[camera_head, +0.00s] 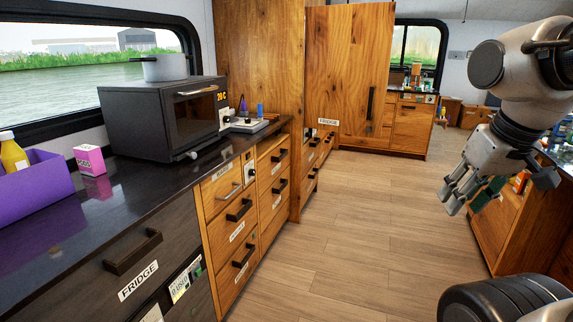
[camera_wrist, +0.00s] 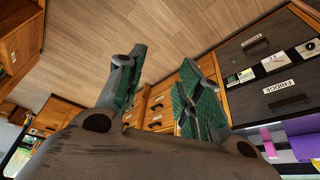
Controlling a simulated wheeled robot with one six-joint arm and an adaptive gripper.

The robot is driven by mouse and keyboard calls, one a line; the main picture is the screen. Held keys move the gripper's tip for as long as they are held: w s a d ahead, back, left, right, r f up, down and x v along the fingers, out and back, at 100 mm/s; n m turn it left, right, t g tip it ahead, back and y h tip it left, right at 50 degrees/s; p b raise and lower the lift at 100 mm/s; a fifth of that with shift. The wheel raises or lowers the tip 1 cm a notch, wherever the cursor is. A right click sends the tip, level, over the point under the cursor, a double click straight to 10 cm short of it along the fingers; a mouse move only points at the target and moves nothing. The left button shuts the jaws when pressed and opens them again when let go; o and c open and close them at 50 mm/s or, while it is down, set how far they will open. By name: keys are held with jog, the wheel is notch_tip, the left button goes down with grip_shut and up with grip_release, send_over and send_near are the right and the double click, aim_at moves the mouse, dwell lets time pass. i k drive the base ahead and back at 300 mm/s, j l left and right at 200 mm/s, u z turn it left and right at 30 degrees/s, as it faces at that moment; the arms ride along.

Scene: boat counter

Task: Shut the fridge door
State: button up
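A dark front (camera_head: 85,262) at the near left also bears a FRIDGE label and looks shut. My gripper (camera_head: 464,203) hangs at the right over the aisle, well apart from the door. Its fingers are spread and empty, as the wrist view (camera_wrist: 163,68) shows.
The left counter (camera_head: 150,190) carries a microwave (camera_head: 165,120) with a pot (camera_head: 165,66), a pink box (camera_head: 90,160) and a purple bin (camera_head: 35,185). Wooden drawers (camera_head: 235,215) lie below. Another counter (camera_head: 500,225) borders the right. The floor (camera_head: 360,220) between is clear.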

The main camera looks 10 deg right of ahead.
aim_at(349, 48)
jog(key=i+z, duration=0.2)
jog(key=i, duration=0.55)
jog(key=i+z, duration=0.15)
jog(key=i, duration=0.65)
